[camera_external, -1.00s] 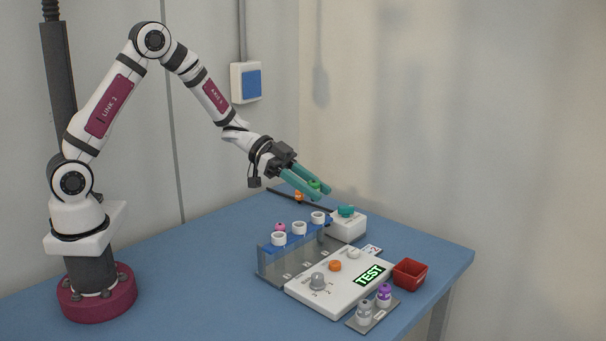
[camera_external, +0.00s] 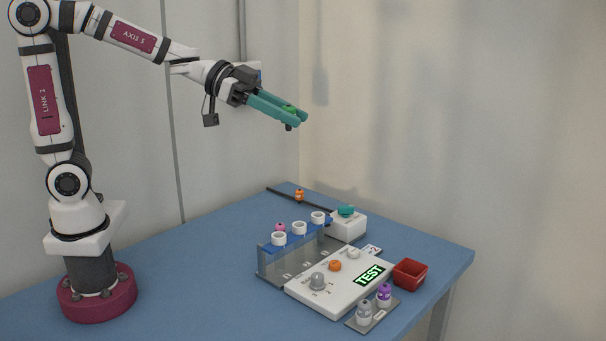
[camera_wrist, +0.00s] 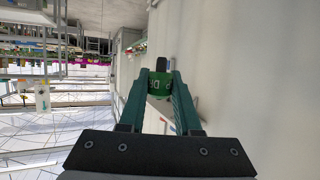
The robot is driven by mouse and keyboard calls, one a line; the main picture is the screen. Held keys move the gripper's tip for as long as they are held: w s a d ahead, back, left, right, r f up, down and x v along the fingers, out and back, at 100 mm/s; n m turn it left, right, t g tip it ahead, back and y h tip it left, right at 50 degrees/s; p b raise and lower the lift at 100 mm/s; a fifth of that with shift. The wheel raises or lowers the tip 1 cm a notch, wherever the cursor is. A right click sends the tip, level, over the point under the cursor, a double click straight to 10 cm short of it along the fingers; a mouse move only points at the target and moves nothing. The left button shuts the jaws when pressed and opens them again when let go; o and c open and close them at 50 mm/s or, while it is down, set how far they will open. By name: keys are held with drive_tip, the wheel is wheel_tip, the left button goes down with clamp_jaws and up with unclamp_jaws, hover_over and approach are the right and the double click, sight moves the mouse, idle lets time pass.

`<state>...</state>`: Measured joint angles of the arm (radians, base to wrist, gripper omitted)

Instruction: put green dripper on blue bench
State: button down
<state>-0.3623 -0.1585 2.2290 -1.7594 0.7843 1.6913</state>
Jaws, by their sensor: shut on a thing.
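My gripper (camera_external: 297,116) is high above the blue bench (camera_external: 190,251), with its long teal fingers shut on the green dripper (camera_external: 289,108). Only a bit of the dripper shows between the fingers in the external view, with a dark tip below. In the wrist view the green dripper (camera_wrist: 160,86) sits between the fingertips, with lettering on its side and a dark end. The bench top at the front left is bare.
A rack with white-ringed holes (camera_external: 299,228) holds a pink dripper (camera_external: 280,227). Beside it are a panel reading TEST (camera_external: 369,275), a white box with a teal button (camera_external: 346,211), a red bin (camera_external: 410,273) and a small tray with grey and purple drippers (camera_external: 384,293). An orange dripper (camera_external: 299,195) stands behind.

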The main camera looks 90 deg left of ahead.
drive_tip(key=w+a+f+m+h, duration=0.1)
drive_tip(key=w+a+f, duration=0.1)
drive_tip(key=f, duration=0.6)
drive_tip(key=w+a+f+m+g+h, duration=0.1)
drive_tip(key=a+f, duration=0.3)
drive_tip(key=f, duration=0.4)
drive_tip(key=shift+w+f+m+h, duration=0.25)
drive_tip(key=shift+w+m+h, duration=0.2)
drive_tip(key=shift+w, duration=0.4)
drive_tip(key=shift+a, duration=0.1)
drive_tip(key=a+f, duration=0.2)
drive_tip(key=a, duration=0.1)
drive_tip(key=w+a+f, duration=0.1)
drive_tip(key=a+f, duration=0.1)
drive_tip(key=a, duration=0.2)
drive_tip(key=w+a+f, duration=0.1)
drive_tip(key=a+f, duration=0.2)
drive_tip(key=a, duration=0.1)
drive_tip(key=shift+a+f+g, duration=0.15)
drive_tip(key=shift+f+g, duration=0.15)
drive_tip(key=shift+f, duration=1.5)
drive_tip(key=shift+f, duration=0.2)
drive_tip(key=c, duration=0.6)
unclamp_jaws()
